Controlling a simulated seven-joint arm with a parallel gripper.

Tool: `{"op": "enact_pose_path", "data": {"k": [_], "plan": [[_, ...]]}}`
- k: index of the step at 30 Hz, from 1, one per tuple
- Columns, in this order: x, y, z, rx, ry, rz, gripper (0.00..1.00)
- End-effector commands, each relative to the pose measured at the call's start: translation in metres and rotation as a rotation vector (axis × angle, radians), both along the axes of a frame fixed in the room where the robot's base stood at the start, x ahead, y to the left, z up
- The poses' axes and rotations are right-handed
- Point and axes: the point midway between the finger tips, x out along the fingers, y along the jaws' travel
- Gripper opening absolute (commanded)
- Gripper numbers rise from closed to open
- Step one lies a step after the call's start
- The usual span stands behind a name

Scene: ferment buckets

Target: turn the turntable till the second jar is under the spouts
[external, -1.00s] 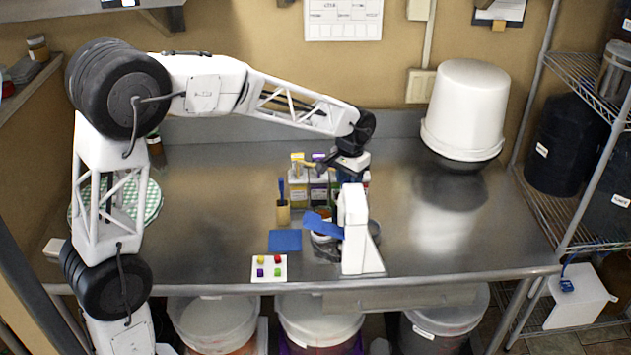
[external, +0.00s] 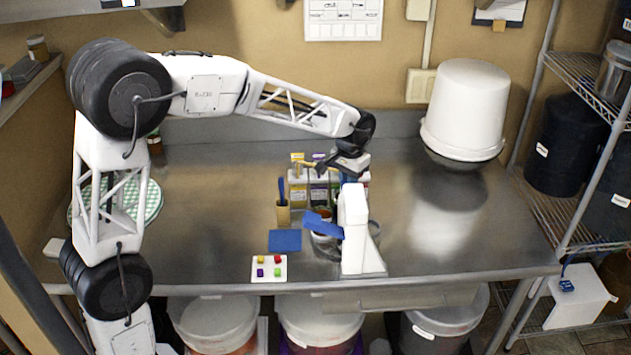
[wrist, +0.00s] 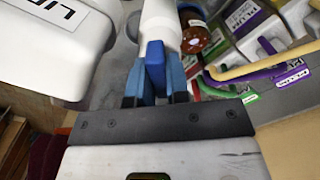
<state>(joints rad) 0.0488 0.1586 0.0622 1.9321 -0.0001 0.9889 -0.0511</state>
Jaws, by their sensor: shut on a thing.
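My gripper (wrist: 154,78) has its blue fingers shut on an upright blue peg (wrist: 154,58) in the wrist view. In the external view my gripper (external: 347,173) is low behind the white stand (external: 354,232), which hides its fingertips. The turntable (external: 374,234) shows only as a grey rim beside the stand. A jar with reddish contents (external: 323,213) is partly visible left of the stand, behind a tilted blue flap (external: 323,227). In the wrist view a jar with a red-brown end (wrist: 196,38) is beside the white stand (wrist: 160,22). Other jars are hidden.
Labelled boxes (external: 298,190) with coloured hooked tubes stand close left of my gripper. A brush cup (external: 283,212), blue mat (external: 285,240) and button plate (external: 269,268) lie in front. A white bucket (external: 466,105) stands back right. The left bench is mostly clear.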

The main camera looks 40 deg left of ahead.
Motion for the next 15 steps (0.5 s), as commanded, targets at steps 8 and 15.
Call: {"op": "enact_pose_path", "data": {"k": [8,15], "plan": [[0.0003,0.0002,0.0009,0.0,-0.001,-0.039,0.0],[0.0001,0.0003,0.0012,0.0,-0.002,-0.12,0.0]]}}
